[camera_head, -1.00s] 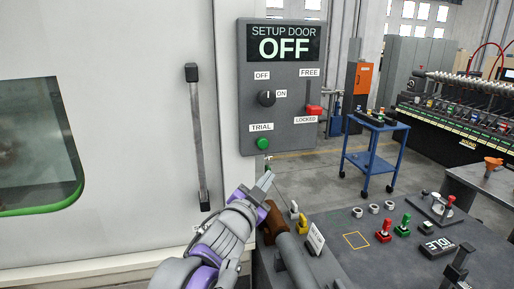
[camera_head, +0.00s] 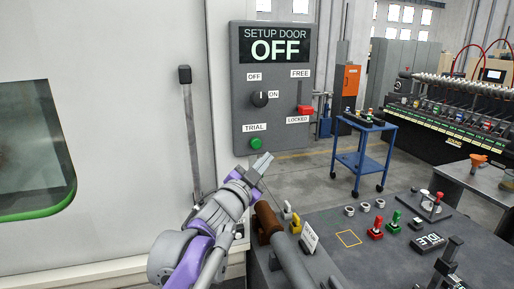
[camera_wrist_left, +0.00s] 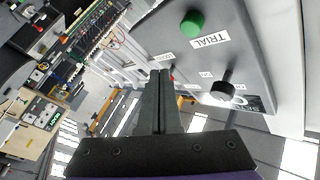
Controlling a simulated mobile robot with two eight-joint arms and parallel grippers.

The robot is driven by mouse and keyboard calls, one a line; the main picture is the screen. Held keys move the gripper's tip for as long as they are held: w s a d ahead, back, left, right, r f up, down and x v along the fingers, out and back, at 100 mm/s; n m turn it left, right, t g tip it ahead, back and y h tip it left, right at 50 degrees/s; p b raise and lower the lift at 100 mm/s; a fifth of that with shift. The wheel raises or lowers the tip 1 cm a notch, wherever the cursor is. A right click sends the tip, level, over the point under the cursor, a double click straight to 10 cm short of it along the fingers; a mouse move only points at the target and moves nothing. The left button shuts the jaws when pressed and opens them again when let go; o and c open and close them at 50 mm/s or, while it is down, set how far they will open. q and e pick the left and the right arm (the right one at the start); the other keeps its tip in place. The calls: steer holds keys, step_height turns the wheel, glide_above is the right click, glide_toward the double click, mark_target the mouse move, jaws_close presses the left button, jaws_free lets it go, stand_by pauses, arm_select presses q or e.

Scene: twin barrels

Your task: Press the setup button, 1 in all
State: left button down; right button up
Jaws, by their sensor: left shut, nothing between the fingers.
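The grey control panel (camera_head: 240,110) on the machine shows "SETUP DOOR OFF" on its display (camera_head: 275,46). A green button (camera_head: 255,144) sits beside its TRIAL label, low on the panel; it also shows in the left wrist view (camera_wrist_left: 192,22). A black knob (camera_head: 260,99) is at the OFF/ON labels, and a red lever handle (camera_head: 305,110) is at LOCKED. My left gripper (camera_head: 266,158) is shut and empty, just below and right of the green button in the head view. In the left wrist view its fingers (camera_wrist_left: 158,80) point toward the panel's side, apart from the button.
A grey table (camera_head: 330,262) at lower right holds a brown-ended cylinder (camera_head: 268,222), a small white sign (camera_head: 309,237), and red (camera_head: 376,228) and green (camera_head: 395,222) pieces. A blue cart (camera_head: 362,158) stands behind. A vertical door handle (camera_head: 191,130) is left of the panel.

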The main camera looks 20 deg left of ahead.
mark_target(261, 144)
arm_select(q)
steer(key=shift+w+a, duration=0.55)
steer(key=shift+w, duration=0.25)
steer(key=shift+w+a, duration=0.6)
steer(key=shift+w, duration=0.2)
steer(key=shift+w+a, duration=0.55)
steer(key=shift+w, duration=0.25)
steer(key=shift+w, duration=0.1)
steer(key=shift+w+a, duration=0.25)
steer(key=shift+w+a+b, duration=0.3)
steer(key=shift+w, duration=0.2)
stand_by(1.1)
stand_by(0.3)
steer(key=shift+s+d+f, duration=0.1)
steer(key=shift+s+d, duration=0.45)
steer(key=shift+s, duration=0.3)
steer(key=shift+s+d+p, duration=0.2)
steer(key=shift+s+d, duration=0.5)
steer(key=shift+s, duration=0.35)
steer(key=shift+s+d+p, duration=0.2)
steer(key=shift+s+d, duration=0.5)
steer(key=shift+s, duration=0.3)
